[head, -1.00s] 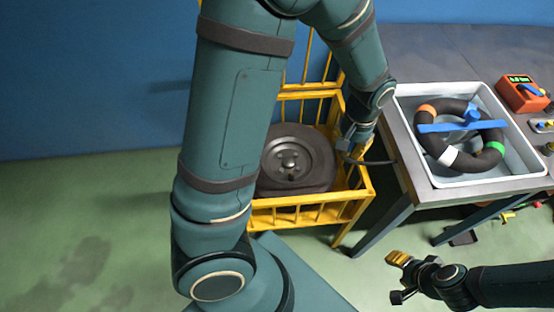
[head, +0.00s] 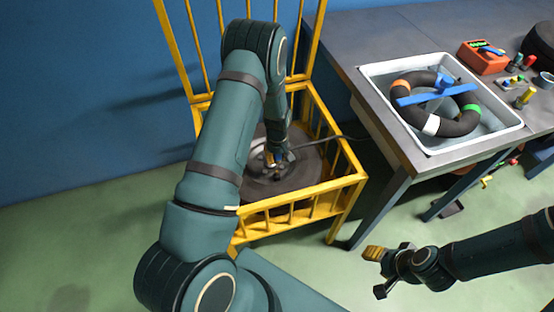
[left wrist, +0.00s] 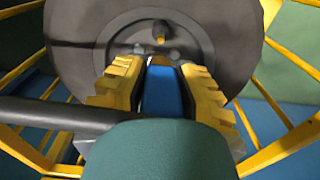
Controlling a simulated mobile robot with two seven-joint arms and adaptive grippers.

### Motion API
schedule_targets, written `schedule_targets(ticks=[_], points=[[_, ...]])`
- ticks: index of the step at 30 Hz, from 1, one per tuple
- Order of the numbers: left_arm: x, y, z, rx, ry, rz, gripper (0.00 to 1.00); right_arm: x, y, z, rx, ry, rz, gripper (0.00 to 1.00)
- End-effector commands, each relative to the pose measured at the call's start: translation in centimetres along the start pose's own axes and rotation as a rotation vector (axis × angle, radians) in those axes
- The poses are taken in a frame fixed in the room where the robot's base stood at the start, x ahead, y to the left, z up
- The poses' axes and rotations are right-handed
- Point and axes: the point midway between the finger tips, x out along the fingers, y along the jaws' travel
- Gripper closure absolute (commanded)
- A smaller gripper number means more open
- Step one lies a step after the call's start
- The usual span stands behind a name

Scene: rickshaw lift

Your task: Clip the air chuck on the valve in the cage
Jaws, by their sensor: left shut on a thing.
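My left gripper (head: 272,163) is inside the yellow cage (head: 346,180), above the dark wheel (head: 300,178) that lies in it. In the left wrist view its yellow fingers (left wrist: 163,88) are shut on a blue piece, the air chuck (left wrist: 163,95). A black hose (left wrist: 60,115) runs off to the left there. A short dark stub with a yellowish tip, which looks like the valve (left wrist: 160,32), stands on the wheel (left wrist: 225,40) ahead of the chuck. The two look apart. My right gripper (head: 376,272) is open and empty above the floor at lower right.
The bench (head: 345,40) stands right of the cage. On it are a white tub (head: 375,65) with a black ring and blue bar, an orange box (head: 483,60) and small parts. The cage's rails surround my left gripper.

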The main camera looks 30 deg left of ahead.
Motion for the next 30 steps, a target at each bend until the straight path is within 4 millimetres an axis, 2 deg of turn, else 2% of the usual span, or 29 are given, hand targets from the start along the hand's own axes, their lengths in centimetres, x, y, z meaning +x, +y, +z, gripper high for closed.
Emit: schedule_targets(ticks=[8, 21, 30], points=[[1.2, -0.1, -0.1, -0.011, 0.0, 0.0, 1.0, 0.6, 0.2, 0.0, -0.001, 0.002, 0.0, 0.53], [4.5, -0.1, -0.1, -0.01, 0.0, 0.0, 1.0, 2.6, 1.0, -0.2, -0.002, 0.012, 0.0, 0.53], [4.9, -0.1, -0.1, -0.01, 0.0, 0.0, 1.0, 2.9, 1.1, -0.3, -0.002, 0.014, 0.001, 0.53]])
